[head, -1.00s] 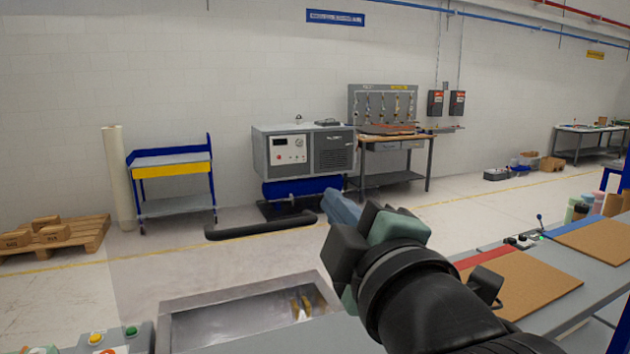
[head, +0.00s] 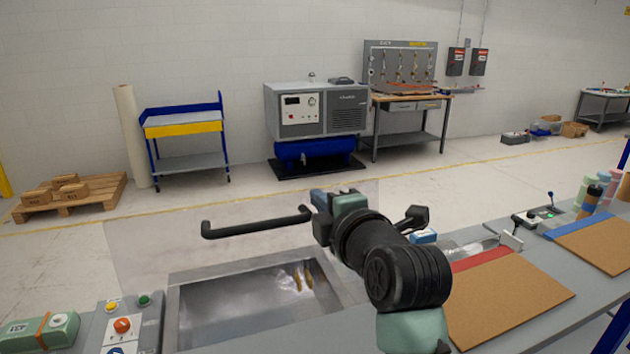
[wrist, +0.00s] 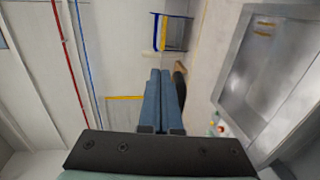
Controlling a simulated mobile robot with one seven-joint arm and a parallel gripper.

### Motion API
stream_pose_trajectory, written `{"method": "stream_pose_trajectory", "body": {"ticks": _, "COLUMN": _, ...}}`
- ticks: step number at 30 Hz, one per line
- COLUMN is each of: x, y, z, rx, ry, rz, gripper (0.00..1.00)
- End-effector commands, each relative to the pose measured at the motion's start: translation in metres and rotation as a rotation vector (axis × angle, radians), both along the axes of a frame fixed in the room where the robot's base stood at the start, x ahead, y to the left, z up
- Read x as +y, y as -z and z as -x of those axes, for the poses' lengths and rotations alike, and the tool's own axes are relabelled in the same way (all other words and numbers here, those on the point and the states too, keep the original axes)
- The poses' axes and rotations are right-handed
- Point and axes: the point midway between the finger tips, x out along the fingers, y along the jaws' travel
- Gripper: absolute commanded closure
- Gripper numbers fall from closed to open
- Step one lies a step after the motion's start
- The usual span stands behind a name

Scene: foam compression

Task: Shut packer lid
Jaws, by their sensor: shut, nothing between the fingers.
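The packer is a shiny metal basin (head: 222,325) set in the grey bench at the lower left of the head view, open on top. Its clear lid (head: 160,255) stands raised behind the basin, with a black bar handle (head: 255,225) across it. My gripper (head: 345,202) is just right of the handle's right end, its fingertips mostly hidden by my wrist. In the wrist view my blue fingers (wrist: 165,80) are shut together and empty. A dark piece (wrist: 180,84), perhaps the handle's end, shows beside them; contact cannot be told. The basin (wrist: 268,75) is at the right there.
A button box (head: 128,325) and a green strapped pack (head: 38,332) are left of the basin. Brown boards (head: 510,300) and a small lever box (head: 540,217) lie on the bench at right. Cart, compressor (head: 315,110) and workbench stand far back by the wall.

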Motion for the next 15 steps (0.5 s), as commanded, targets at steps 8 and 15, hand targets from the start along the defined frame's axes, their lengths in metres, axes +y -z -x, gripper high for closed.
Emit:
{"method": "stream_pose_trajectory", "body": {"ticks": 8, "x": 0.01, "y": 0.003, "z": -0.022, "rx": 0.0, "ry": -0.001, "rz": 0.0, "gripper": 1.0}}
{"method": "stream_pose_trajectory", "body": {"ticks": 15, "x": 0.01, "y": 0.005, "z": -0.024, "rx": -0.001, "ry": 0.0, "rz": 0.0, "gripper": 1.0}}
